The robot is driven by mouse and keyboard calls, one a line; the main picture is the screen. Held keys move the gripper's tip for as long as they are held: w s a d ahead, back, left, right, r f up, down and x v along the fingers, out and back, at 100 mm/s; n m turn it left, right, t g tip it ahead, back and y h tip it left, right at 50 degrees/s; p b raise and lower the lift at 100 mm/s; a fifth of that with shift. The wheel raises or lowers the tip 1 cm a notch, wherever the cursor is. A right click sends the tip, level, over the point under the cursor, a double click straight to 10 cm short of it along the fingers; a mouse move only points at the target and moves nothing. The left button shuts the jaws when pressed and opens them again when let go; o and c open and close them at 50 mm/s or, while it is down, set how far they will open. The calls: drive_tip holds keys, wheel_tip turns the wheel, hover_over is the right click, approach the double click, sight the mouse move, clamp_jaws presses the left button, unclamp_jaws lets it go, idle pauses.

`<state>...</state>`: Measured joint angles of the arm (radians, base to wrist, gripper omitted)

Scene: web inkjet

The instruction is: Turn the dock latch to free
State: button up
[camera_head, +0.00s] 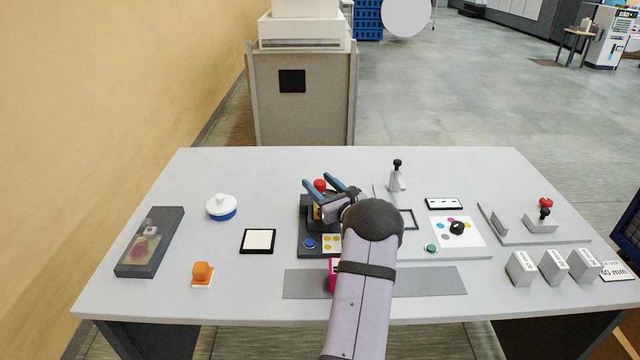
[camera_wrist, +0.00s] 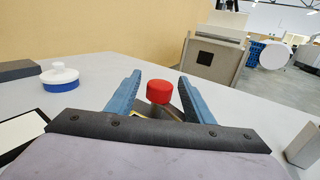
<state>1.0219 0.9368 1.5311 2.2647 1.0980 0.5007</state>
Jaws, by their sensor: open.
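A dark dock-like unit (camera_head: 307,246) stands near the middle of the table, partly hidden by my arm. A red round knob (camera_head: 320,185) sits on its upper part; it also shows in the wrist view (camera_wrist: 159,92). No label shows that this knob is the dock latch, and I cannot read its turn position. My gripper (camera_head: 318,179) is open, its two blue fingers on either side of the red knob. In the wrist view the gripper (camera_wrist: 160,77) has a gap on both sides of the knob, so it is not gripped. The unit also has a blue button (camera_head: 309,243).
A white-and-blue lidded pot (camera_head: 221,208), a black-framed white pad (camera_head: 258,241) and an orange block (camera_head: 203,272) lie left. Right are a small lever (camera_head: 397,176), a colour-dotted card (camera_head: 458,231) and a red-topped joystick (camera_head: 545,207). A pink object (camera_head: 333,276) is mostly behind my arm.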

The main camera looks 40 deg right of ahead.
drive_tip(key=shift+c, duration=0.3)
drive_tip(key=c, duration=1)
drive_tip(key=n+y+b, duration=0.2)
drive_tip(key=shift+d+t+y, duration=0.1)
drive_tip(key=shift+t+y, duration=0.2)
drive_tip(key=shift+t, duration=0.1)
drive_tip(key=shift+r+n+y+b, duration=0.1)
drive_tip(key=shift+n+y+b, duration=0.95)
drive_tip(key=shift+y, duration=0.95)
drive_tip(key=shift+n, duration=0.25)
